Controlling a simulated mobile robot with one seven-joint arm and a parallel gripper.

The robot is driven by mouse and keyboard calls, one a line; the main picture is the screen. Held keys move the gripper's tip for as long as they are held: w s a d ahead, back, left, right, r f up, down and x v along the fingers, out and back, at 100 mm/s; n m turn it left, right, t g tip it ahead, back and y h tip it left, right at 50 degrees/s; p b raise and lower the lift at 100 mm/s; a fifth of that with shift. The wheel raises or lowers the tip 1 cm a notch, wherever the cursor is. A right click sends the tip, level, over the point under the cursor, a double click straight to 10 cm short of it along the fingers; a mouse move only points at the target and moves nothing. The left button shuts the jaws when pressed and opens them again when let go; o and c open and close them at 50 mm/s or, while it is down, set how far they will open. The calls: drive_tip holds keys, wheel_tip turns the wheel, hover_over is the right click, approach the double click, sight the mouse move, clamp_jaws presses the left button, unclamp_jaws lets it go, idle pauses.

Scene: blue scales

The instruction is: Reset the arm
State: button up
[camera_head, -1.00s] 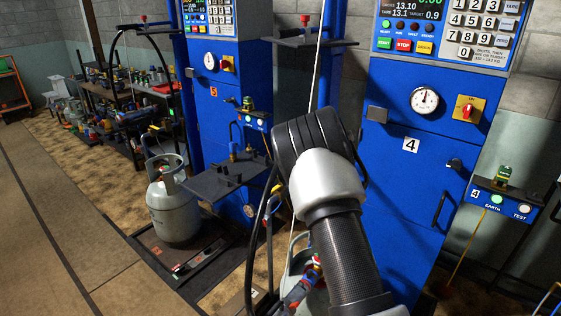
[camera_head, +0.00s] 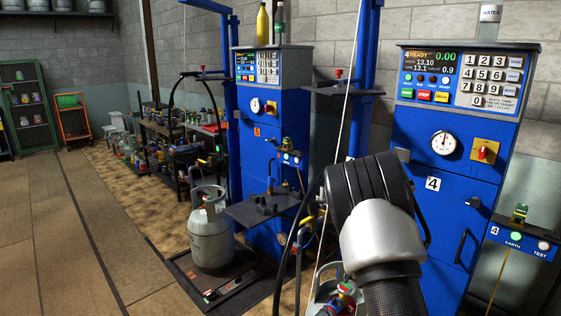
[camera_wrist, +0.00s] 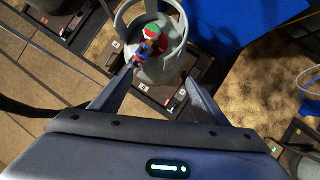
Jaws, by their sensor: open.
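My gripper (camera_wrist: 161,76) is open in the wrist view, its two fingers spread with nothing between them. Beyond the fingertips is a grey gas cylinder (camera_wrist: 178,66) with a collar. A red, green and blue connector (camera_wrist: 150,42) sits at its valve inside the collar. I cannot tell how far the fingertips are from it. In the head view my arm (camera_head: 380,225) rises from the lower right in front of the blue scale cabinet numbered 4 (camera_head: 440,215); its fingers do not show there. The cylinder's connector (camera_head: 343,290) shows at the bottom, partly hidden by my arm.
Another blue cabinet (camera_head: 262,130) stands further back. A grey cylinder (camera_head: 209,235) stands on a dark floor platform (camera_head: 190,270) before it. The floor at left (camera_head: 60,240) is clear.

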wheel_tip(320, 180, up, 16)
drive_tip(key=d+m+t+h, duration=0.2)
drive_tip(key=m+t, duration=0.1)
drive_tip(key=m, duration=0.6)
drive_tip(key=s+r+m+h, duration=0.1)
drive_tip(key=s+r+m, duration=0.9)
drive_tip(key=s+r, duration=0.1)
drive_tip(key=s+a+r+m+g+y, duration=0.15)
drive_tip(key=s+a+m, duration=0.45)
drive_tip(key=s, duration=0.7)
drive_tip(key=s+a+r+m+g+y, duration=0.1)
drive_tip(key=s+a+m+g+y, duration=0.1)
drive_tip(key=s+a+m, duration=0.75)
wheel_tip(320, 180, up, 16)
drive_tip(key=s+d+n+p, duration=0.2)
drive_tip(key=p, duration=1.4)
drive_tip(key=shift+s+d+r+n+p, duration=0.15)
drive_tip(key=shift+s+d+n+p, duration=0.05)
drive_tip(key=shift+s+n+p, duration=0.2)
drive_tip(key=shift+y, duration=0.25)
